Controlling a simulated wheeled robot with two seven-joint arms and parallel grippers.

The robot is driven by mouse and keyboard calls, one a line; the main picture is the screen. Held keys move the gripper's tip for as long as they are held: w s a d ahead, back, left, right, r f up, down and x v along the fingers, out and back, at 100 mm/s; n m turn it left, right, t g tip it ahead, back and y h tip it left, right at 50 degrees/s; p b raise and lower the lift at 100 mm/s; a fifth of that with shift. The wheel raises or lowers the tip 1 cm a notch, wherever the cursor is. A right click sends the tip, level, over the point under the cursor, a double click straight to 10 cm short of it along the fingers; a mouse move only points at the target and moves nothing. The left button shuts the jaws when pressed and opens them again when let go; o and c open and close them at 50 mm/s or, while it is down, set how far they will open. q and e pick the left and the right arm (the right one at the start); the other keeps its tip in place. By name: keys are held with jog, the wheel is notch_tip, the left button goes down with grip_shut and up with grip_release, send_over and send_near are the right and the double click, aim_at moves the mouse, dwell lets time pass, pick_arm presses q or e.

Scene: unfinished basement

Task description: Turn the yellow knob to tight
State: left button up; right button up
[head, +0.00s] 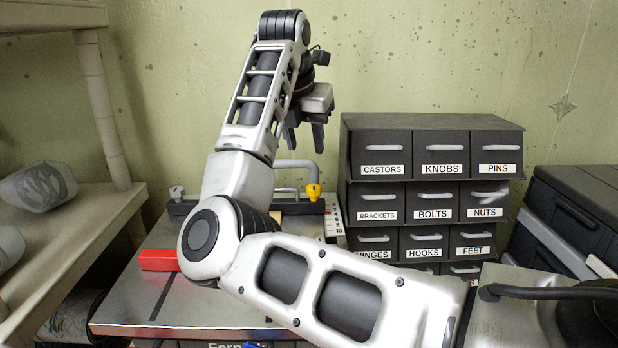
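The yellow knob (313,192) stands at the right end of a dark bar (318,207) across the back of a metal-topped table (150,295). Its setting cannot be read from here. My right arm comes in from the right and reaches over the table, hiding the middle of the bar. My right gripper (305,147) points down, above the yellow knob in the picture and apart from it. Its two dark fingers are spread with nothing between them. My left gripper is not in view.
A grey knob (177,192) is at the bar's left end. A red block (158,260) lies at the table's left edge. A labelled drawer cabinet (433,121) stands close on the right, with a black case (575,215) beyond. A beige shelf (85,225) is on the left.

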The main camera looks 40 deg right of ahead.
aim_at(314, 187)
jog(key=p+x, duration=0.2)
jog(key=x, duration=1)
jog(key=shift+w+d, duration=0.15)
jog(key=c, duration=0.7)
